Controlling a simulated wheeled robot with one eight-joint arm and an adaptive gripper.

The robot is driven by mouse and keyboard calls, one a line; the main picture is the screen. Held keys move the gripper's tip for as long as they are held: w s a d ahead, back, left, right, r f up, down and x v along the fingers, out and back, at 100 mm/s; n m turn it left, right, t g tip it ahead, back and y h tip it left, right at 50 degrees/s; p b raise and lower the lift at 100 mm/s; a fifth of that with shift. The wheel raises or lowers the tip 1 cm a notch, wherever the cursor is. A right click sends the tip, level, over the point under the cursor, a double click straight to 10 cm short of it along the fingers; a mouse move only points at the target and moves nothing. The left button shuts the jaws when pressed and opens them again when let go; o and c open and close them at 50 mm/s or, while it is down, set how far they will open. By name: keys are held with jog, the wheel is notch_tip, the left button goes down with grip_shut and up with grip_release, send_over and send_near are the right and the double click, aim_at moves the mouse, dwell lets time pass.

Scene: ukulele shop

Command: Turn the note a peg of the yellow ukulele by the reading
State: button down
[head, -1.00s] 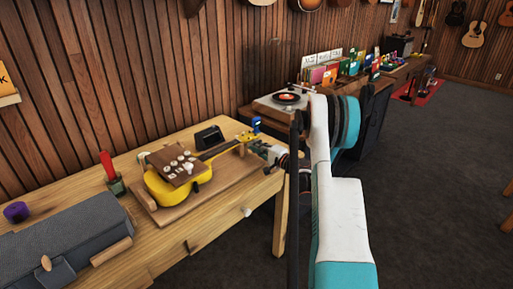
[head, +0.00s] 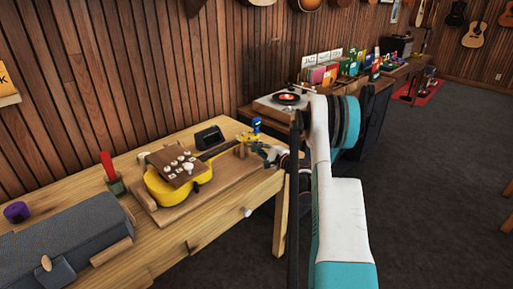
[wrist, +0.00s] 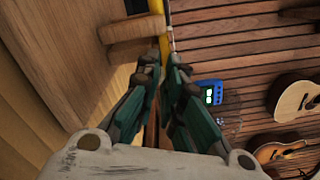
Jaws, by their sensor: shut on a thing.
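The yellow ukulele (head: 157,188) lies on a wooden board on the workbench, its neck pointing right and away in the head view. Its yellow edge (wrist: 163,18) shows at the top of the wrist view. My gripper (head: 270,152) is at the headstock end; in the wrist view its fingers (wrist: 164,68) are close together around a peg that they hide. I cannot tell which peg it is by sight. A blue tuner (wrist: 209,93) with a lit green display is right of the fingers; it also shows above the headstock in the head view (head: 256,125). Its reading is too small to read.
The workbench (head: 215,222) carries a grey case (head: 65,240), a purple roll (head: 17,212), a red-handled tool (head: 106,165) and a dark device (head: 208,137). A turntable (head: 285,100) stands behind my arm.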

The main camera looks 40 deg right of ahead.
jog(key=shift+m, duration=0.6)
jog(key=c, duration=1.7)
grip_release()
jog(key=shift+s, duration=0.1)
jog(key=s, duration=0.8)
jog(key=s+d, duration=0.1)
jog(key=s, duration=0.2)
jog(key=shift+s, duration=0.4)
